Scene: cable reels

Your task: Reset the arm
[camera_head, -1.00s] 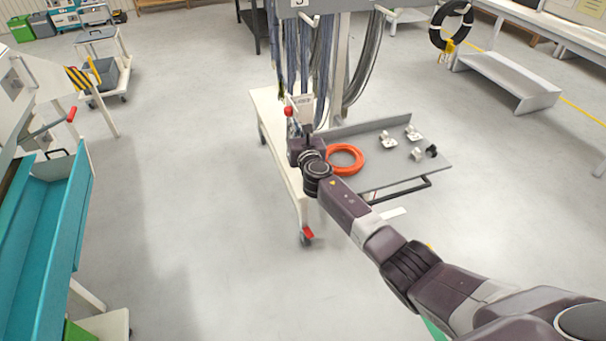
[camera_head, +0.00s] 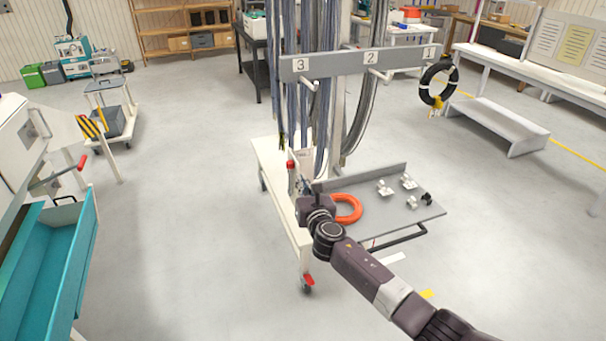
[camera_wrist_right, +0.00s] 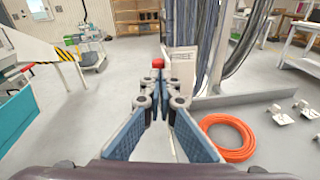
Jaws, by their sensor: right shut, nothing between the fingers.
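My right arm reaches in from the lower right in the head view. Its gripper (camera_head: 299,186) is over the white cart, just left of the orange cable coil (camera_head: 348,208), and is partly hidden by my wrist. In the right wrist view the gripper (camera_wrist_right: 158,88) has its blue-padded fingers drawn together at the tips with nothing between them. The orange coil (camera_wrist_right: 228,138) lies on the grey shelf to the right, apart from the fingers. My left gripper is not in view.
Grey cables hang from a numbered rack (camera_head: 345,62) behind the gripper. A red knob (camera_wrist_right: 158,63) shows just beyond the fingertips. Small metal parts (camera_head: 408,181) lie on the grey shelf (camera_head: 375,222). A teal bin (camera_head: 50,265) stands at left. The floor between is clear.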

